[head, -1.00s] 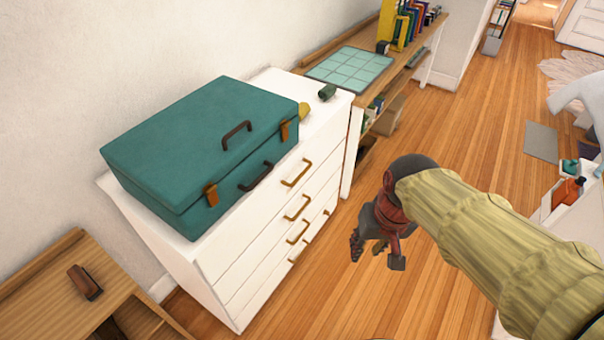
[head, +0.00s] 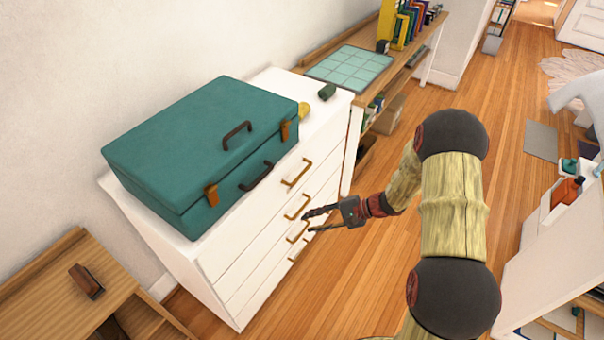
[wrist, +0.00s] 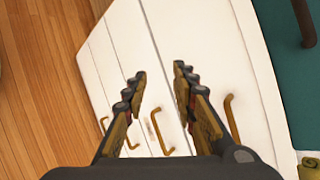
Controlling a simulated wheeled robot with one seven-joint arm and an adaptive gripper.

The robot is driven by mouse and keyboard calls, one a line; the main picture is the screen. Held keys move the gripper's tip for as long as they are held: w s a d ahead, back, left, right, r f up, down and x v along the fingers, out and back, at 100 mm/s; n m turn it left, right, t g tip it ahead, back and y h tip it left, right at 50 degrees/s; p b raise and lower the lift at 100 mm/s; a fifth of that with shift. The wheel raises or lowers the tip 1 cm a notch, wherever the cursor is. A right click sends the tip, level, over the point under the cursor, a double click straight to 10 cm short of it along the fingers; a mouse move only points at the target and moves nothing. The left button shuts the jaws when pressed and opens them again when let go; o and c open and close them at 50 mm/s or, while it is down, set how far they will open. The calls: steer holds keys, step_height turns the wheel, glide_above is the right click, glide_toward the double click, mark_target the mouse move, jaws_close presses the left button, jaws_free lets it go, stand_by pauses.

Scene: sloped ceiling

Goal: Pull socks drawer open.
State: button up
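A white dresser (head: 215,268) with several stacked drawers stands against the wall; all its drawers look shut. I see no label telling which is the socks drawer. The brass handles include the top one (head: 297,173), the second (head: 296,207) and the third (head: 298,233). My gripper (head: 308,222) is open and empty, in front of the lower handles. In the wrist view, its fingers (wrist: 160,72) point at the drawer fronts. The second handle (wrist: 156,133) shows between the fingers, and the top handle (wrist: 231,118) lies right of them. I see no contact.
A teal case (head: 200,150) lies on the dresser, with a dark green object (head: 327,92) beside it. A wooden desk (head: 75,265) stands at the lower left. A shelf unit (head: 425,50) adjoins the dresser's far side. Wooden floor (head: 340,285) is clear before the drawers.

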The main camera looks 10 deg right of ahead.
steer(key=w+d+f+m+t, duration=0.1)
steer(key=w+d+f+t, duration=0.15)
steer(key=w, duration=0.55)
steer(key=n+t, duration=0.2)
steer(key=t, duration=0.3)
glide_toward(302, 172)
steer(key=f+x, duration=0.1)
steer(key=x, duration=0.2)
steer(key=b+x, duration=0.1)
steer(key=x, duration=0.6)
steer(key=shift+r+b, duration=0.1)
steer(key=shift+b, duration=0.3)
steer(key=shift+c, duration=1.1)
steer(key=c, duration=0.4)
jaws_close()
